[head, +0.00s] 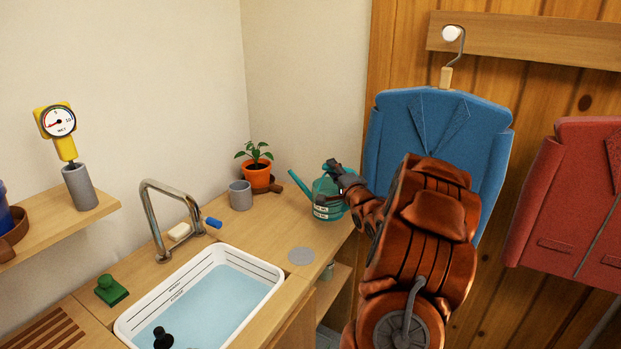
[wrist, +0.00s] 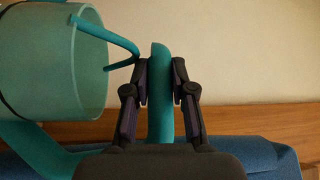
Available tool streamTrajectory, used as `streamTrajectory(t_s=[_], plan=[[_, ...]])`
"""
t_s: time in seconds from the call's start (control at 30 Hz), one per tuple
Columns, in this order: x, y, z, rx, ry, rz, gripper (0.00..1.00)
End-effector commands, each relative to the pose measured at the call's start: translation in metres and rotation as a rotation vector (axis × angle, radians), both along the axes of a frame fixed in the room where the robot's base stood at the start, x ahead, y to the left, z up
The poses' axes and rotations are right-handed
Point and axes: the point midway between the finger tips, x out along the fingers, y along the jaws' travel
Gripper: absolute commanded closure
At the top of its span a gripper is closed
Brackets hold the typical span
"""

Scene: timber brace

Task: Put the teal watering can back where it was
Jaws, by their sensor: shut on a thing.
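The teal watering can (head: 327,207) is at the right end of the wooden counter in the head view, upright, its spout pointing up and left. My gripper (head: 338,172) reaches it from the right and is at the top of its handle. In the wrist view the two fingers of my gripper (wrist: 161,82) are shut on the teal handle (wrist: 160,110). The translucent body of the can (wrist: 60,62) shows at the left there. I cannot tell whether the can's base touches the counter. A grey disc (head: 301,256) lies flat on the counter in front of the can, with nothing on it.
A potted plant (head: 257,175) and a grey cup (head: 240,195) stand left of the can. A sink basin (head: 273,272) with water and a faucet (head: 149,215) are nearer. A blue jacket (head: 400,125) hangs behind my arm, a red one (head: 570,200) further right.

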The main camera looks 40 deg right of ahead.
Motion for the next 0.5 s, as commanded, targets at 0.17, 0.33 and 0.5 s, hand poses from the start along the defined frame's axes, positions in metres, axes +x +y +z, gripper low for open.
streamTrajectory(t_s=[0.17, 0.33, 0.5], plan=[[0.034, -0.01, -0.003, -0.002, 0.001, 0.004, 1.0], [0.061, -0.021, -0.003, -0.004, -0.002, 0.002, 1.0], [0.086, -0.031, -0.006, -0.005, -0.002, 0.0, 1.0]])
